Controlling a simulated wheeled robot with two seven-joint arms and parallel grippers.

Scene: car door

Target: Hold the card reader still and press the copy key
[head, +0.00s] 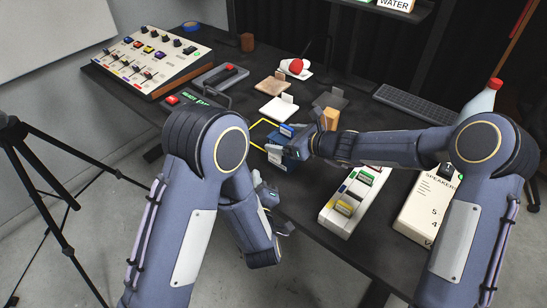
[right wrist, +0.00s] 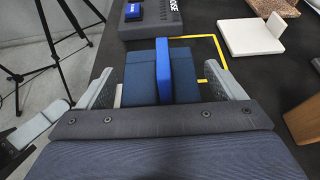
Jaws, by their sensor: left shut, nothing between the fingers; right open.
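My left gripper (head: 264,192) is shut and empty, lower and in front of the table edge. I cannot make out the copy key.
A box with a green display (head: 190,98) stands behind my left arm. A white block with coloured keys (head: 352,200) and a speaker box (head: 428,208) stand to the right. A tripod (head: 45,190) stands left.

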